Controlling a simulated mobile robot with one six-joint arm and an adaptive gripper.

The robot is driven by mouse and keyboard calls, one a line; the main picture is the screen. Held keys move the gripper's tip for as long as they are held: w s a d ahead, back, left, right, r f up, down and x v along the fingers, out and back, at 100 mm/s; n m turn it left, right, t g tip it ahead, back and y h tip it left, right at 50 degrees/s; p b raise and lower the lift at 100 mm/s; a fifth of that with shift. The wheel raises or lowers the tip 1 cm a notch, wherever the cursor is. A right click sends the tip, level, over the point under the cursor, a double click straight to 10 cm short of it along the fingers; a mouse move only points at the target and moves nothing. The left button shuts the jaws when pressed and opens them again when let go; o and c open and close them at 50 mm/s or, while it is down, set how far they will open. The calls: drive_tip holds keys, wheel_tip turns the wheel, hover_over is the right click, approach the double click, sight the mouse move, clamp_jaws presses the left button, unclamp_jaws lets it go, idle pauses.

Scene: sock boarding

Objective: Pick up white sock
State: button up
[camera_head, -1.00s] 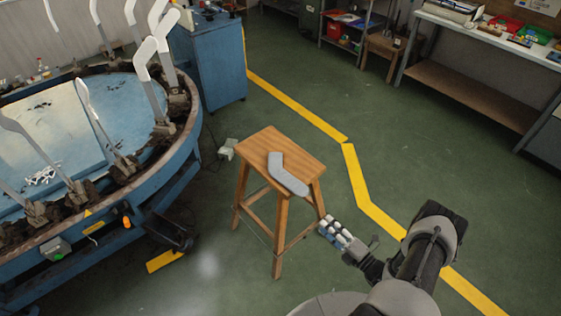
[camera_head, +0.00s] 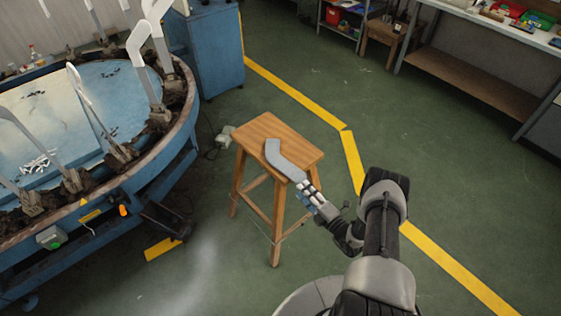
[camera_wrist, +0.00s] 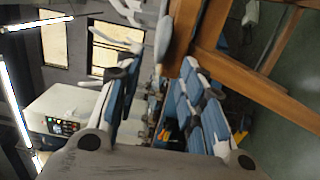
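The sock (camera_head: 281,160), pale grey-white and bent at an angle, lies flat on the wooden stool's seat (camera_head: 258,131). Its lower end reaches the seat's right front edge. My gripper (camera_head: 306,188) is at that edge, just below and right of the sock's end; I cannot tell whether it touches. In the wrist view my gripper (camera_wrist: 162,72) has its two blue-padded fingers apart, with nothing clearly held between them. The sock (camera_wrist: 163,38) shows there as a pale shape at the stool's edge, ahead of the fingertips.
The stool's legs (camera_head: 277,235) stand close beside my gripper. A round blue machine (camera_head: 170,150) with upright white sock forms is on the left. A blue cabinet (camera_head: 211,55) stands behind, and a workbench (camera_head: 475,85) is at the back right. Green floor around the stool is mostly clear.

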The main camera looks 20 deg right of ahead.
sight(298, 182)
drive_tip(key=b+x, duration=0.1)
drive_tip(key=x, duration=0.4)
drive_tip(key=shift+r, duration=0.1)
drive_tip(key=shift+d, duration=0.1)
drive_tip(key=shift+c, duration=0.5)
drive_tip(key=shift+s, duration=0.1)
clamp_jaws()
